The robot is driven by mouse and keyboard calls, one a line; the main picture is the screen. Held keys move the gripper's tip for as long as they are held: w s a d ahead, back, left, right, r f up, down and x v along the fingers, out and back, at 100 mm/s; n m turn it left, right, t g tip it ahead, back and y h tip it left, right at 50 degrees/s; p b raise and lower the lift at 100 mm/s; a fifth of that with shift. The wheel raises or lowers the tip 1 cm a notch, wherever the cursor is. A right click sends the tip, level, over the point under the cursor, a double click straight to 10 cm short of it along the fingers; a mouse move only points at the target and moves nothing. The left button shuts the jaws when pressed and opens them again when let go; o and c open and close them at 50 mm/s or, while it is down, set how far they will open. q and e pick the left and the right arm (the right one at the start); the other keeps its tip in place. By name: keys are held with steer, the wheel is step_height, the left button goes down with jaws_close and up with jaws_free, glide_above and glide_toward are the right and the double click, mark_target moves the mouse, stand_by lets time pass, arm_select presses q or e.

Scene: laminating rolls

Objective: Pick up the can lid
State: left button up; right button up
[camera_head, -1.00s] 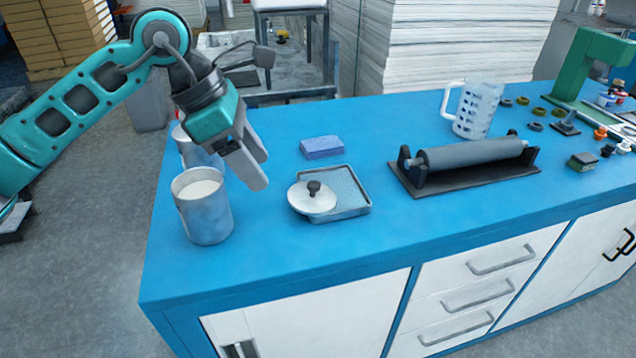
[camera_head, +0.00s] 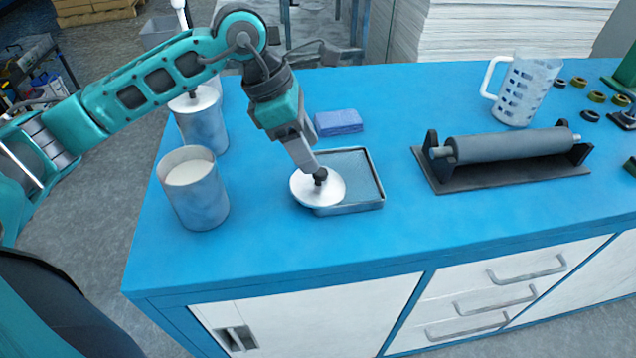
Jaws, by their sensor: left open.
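The can lid (camera_head: 306,190) is a pale round disc with a dark knob (camera_head: 320,176). It rests on the left part of a shallow grey tray (camera_head: 366,184) on the blue workbench, overhanging the tray's left edge. My left gripper (camera_head: 313,170) is right at the knob, pointing down, with its fingers open. From this angle I cannot tell whether the fingers touch the knob. An open metal can (camera_head: 196,197) with white contents stands to the left. My right gripper is not in view.
A second can (camera_head: 203,128) with something upright in it stands behind the open one. A blue sponge-like block (camera_head: 338,122) lies behind the tray. A roller on a stand (camera_head: 508,147) and a perforated white jug (camera_head: 525,90) are at right. The bench front (camera_head: 300,245) is clear.

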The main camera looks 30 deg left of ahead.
mark_target(319, 181)
arm_select(q)
steer(key=x, duration=0.5)
steer(key=shift+d+f, duration=0.15)
jaws_close()
stand_by(0.4)
